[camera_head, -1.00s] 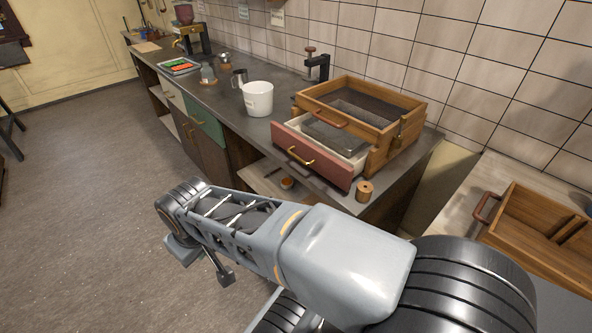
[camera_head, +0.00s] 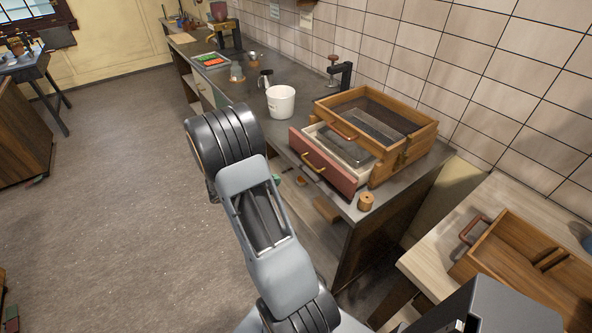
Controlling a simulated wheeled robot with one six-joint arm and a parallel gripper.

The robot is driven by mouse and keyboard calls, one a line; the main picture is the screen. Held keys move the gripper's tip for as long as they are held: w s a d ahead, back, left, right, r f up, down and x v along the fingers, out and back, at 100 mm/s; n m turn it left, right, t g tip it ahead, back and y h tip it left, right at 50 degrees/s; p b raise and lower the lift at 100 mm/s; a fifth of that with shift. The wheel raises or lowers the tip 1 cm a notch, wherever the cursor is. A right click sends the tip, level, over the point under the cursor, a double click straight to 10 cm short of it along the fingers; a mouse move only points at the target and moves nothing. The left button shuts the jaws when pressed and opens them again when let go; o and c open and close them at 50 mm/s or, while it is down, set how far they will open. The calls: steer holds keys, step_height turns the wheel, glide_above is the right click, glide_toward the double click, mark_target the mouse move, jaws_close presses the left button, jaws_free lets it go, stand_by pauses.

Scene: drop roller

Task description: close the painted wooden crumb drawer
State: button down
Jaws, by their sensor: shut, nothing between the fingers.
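The crumb drawer has a dull red painted front (camera_head: 322,165) with a brass pull handle (camera_head: 313,162). It sticks out of the left side of a wooden box unit (camera_head: 405,155) on the grey bench, so it stands open. Its pale inside shows, with a greyish panel (camera_head: 344,148) over part of it. An open wooden frame with a dark mesh floor sits above. My gripper is not visible; only my arm links show, rising in front of the bench to the left of the drawer.
A wooden spool (camera_head: 366,201) stands on the bench edge near the drawer. A white tub (camera_head: 280,101) stands left of the unit, and a black clamp (camera_head: 341,75) behind it. A wooden tray (camera_head: 520,260) lies on the pale table at right. The floor at left is open.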

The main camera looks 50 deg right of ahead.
steer(key=shift+d+r+p+x, duration=0.15)
steer(key=shift+r+p+x, duration=0.3)
steer(key=shift+x, duration=1.75)
steer(key=shift+d+r+p+x, duration=0.2)
steer(key=shift+p+x, duration=0.45)
steer(key=shift+x, duration=1.6)
steer(key=shift+d+r+p+x, duration=0.1)
steer(key=shift+r+p+x, duration=0.35)
steer(key=shift+x, duration=1.75)
steer(key=shift+f, duration=0.1)
